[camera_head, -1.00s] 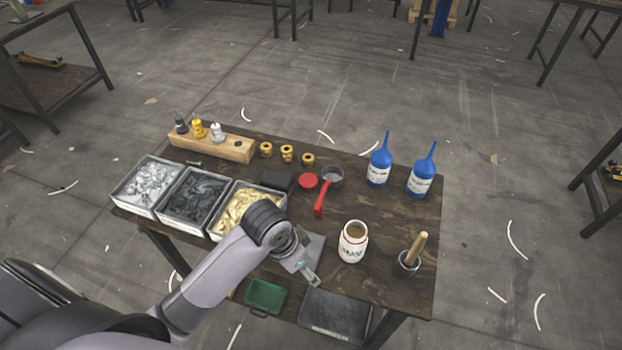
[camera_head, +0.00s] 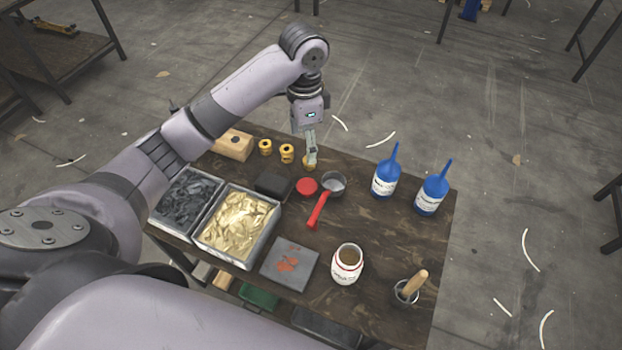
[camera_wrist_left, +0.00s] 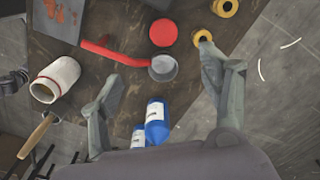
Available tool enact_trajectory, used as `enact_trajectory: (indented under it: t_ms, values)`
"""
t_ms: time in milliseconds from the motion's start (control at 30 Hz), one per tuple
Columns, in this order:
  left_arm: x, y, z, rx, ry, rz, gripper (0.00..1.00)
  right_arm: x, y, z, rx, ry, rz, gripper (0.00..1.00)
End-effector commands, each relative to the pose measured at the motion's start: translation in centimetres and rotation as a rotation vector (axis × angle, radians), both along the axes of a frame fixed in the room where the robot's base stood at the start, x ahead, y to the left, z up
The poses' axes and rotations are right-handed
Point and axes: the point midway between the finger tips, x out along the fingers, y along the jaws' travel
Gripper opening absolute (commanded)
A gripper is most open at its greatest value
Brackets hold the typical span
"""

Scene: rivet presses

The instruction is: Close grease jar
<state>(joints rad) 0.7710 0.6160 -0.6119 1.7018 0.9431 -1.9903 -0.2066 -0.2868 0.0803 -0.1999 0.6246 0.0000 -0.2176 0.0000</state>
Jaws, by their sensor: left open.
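The grease jar (camera_head: 347,264) is white with a red band and stands open on the front right part of the table, brown grease showing inside. It also shows in the left wrist view (camera_wrist_left: 56,80). A round red lid (camera_head: 307,186) lies flat on the table, left of a grey cup with a red handle. It also shows in the left wrist view (camera_wrist_left: 163,32). My left gripper (camera_head: 310,163) is above the back of the table, behind the lid, pointing down. In the left wrist view its fingers (camera_wrist_left: 165,90) are wide apart with nothing between them. My right gripper is not in view.
The grey cup (camera_head: 333,182) with its red handle lies beside the lid. Two blue bottles (camera_head: 384,177) stand at the right. Bins of dark and gold parts (camera_head: 240,224) are on the left. A stained grey plate (camera_head: 290,265) lies left of the jar. Yellow rings (camera_head: 287,153) stand near the gripper.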

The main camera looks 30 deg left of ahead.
Motion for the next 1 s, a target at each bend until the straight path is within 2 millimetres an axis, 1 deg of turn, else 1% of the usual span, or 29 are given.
enact_trajectory:
  t_ms: [33,100,167,267,367,467,533,633,800,900,1000]
  values:
    - [0.0,0.0,0.0,0.001,0.001,0.0,0.7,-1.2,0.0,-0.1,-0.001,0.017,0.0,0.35]
    - [0.0,0.0,0.0,0.0,0.0,0.0,0.7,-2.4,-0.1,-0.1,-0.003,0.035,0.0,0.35]
    - [0.0,0.0,0.0,0.0,0.0,0.0,0.7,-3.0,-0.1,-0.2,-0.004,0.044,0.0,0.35]
    - [0.0,0.0,-0.1,0.0,0.0,0.0,0.7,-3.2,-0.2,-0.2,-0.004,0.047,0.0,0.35]
    - [-0.1,0.0,-1.0,-0.001,0.003,0.0,0.7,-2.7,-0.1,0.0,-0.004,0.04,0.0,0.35]
    - [-0.1,0.0,-2.7,0.0,0.004,0.0,0.7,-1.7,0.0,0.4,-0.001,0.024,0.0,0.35]
    - [-0.1,0.0,-4.3,0.0,0.006,0.001,0.7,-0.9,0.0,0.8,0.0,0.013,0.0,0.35]
    - [-0.1,0.0,-6.5,0.0,0.005,0.001,0.7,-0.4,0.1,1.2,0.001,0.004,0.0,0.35]
    - [-0.1,0.0,-9.9,0.001,0.003,0.0,0.7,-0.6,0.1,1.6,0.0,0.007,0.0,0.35]
    - [0.0,0.0,-11.3,-0.001,0.001,0.001,0.7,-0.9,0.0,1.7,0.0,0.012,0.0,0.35]
    - [0.0,0.0,-12.1,0.0,0.0,0.001,0.7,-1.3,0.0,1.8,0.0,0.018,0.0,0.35]
